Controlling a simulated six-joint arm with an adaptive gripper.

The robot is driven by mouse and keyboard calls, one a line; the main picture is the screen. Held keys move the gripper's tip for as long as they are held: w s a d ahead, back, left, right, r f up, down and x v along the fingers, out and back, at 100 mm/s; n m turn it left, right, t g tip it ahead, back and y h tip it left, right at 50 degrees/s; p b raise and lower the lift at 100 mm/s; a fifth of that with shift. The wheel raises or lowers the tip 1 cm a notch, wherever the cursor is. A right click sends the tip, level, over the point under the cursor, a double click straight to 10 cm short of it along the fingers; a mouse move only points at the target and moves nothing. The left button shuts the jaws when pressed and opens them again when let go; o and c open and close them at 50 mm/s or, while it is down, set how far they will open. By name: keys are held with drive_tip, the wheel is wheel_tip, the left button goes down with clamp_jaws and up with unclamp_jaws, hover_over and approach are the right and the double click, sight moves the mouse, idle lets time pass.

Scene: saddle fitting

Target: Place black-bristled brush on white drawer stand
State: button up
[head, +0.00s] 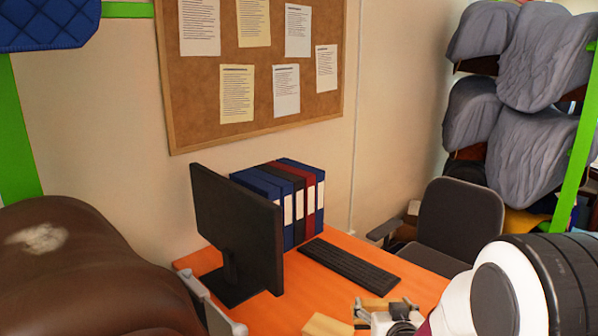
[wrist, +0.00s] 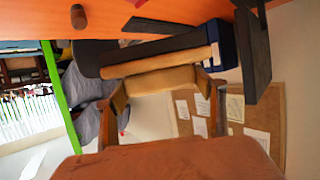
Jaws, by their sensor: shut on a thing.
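My gripper (head: 388,314) shows only in part at the bottom edge of the head view, low over the orange desk. Tan wooden pieces show beside it there. In the wrist view my gripper is shut on a tan wooden body (wrist: 160,82), which I take to be the brush. It lies crosswise between the two fingers. I cannot pick out the white drawer stand in either view.
The orange desk (head: 310,290) carries a black monitor (head: 236,230), several binders (head: 290,200) and a keyboard (head: 351,265). A dark office chair (head: 455,220) stands behind it. A brown leather shape (head: 85,270) fills the lower left. Grey covered saddles (head: 540,60) hang at upper right.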

drive_tip(key=shift+a+r, duration=0.3)
drive_tip(key=shift+a, duration=0.3)
drive_tip(key=shift+a+r, duration=0.3)
drive_tip(key=shift+a, duration=0.3)
drive_tip(key=shift+d, duration=0.15)
drive_tip(key=shift+d+f, duration=0.1)
drive_tip(key=shift+d, duration=0.1)
drive_tip(key=d+f, duration=0.2)
drive_tip(key=d+f+m+h, duration=0.1)
drive_tip(key=d+f, duration=0.1)
drive_tip(key=d, duration=0.1)
drive_tip(key=d+f+h, duration=0.1)
drive_tip(key=d+f, duration=0.1)
drive_tip(key=shift+s+d+m, duration=0.3)
drive_tip(key=shift+d, duration=0.05)
drive_tip(key=s+d+f+m+g+h, duration=0.1)
drive_tip(key=s+d+f+m+h, duration=0.1)
drive_tip(key=d, duration=0.5)
drive_tip(key=s+d+f+m+g+h, duration=0.1)
drive_tip(key=s+d+f+m+h, duration=0.1)
drive_tip(key=d, duration=0.5)
drive_tip(key=s+d+f+m+g+h, duration=0.2)
drive_tip(key=d+m+h, duration=0.1)
drive_tip(key=d, duration=0.4)
drive_tip(key=shift+w+f, duration=0.1)
drive_tip(key=shift+f, duration=0.05)
